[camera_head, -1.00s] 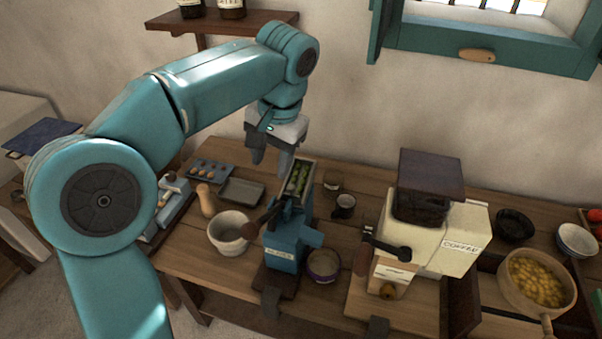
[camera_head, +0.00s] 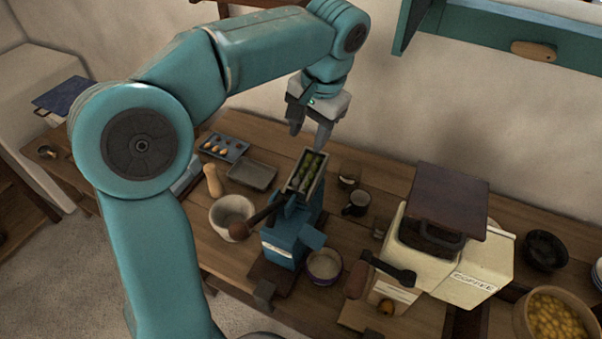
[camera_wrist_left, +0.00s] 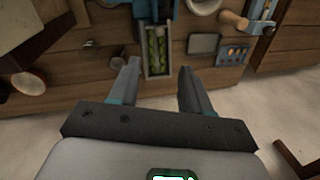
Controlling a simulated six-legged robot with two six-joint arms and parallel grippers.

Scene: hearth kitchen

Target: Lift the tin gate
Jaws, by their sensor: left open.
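A blue hand-cranked machine (camera_head: 287,243) stands on the wooden table. Its narrow metal trough (camera_head: 321,181) slants up at the back and holds several green items (camera_head: 308,172). The trough also shows in the left wrist view (camera_wrist_left: 146,67), between and beyond my fingers. I cannot tell a separate tin gate apart from the trough. My left gripper (camera_head: 310,138) is open and empty, pointing down just above and behind the trough's upper end, apart from it. Its two spread fingers also show in the left wrist view (camera_wrist_left: 158,70). My right gripper is not in view.
A white bowl (camera_head: 222,214), a dark cup (camera_head: 356,204) and a small pot (camera_head: 324,266) stand close around the machine. A cream coffee grinder (camera_head: 470,262) stands to the right. A grey tray (camera_head: 252,175) lies left. The wall is behind.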

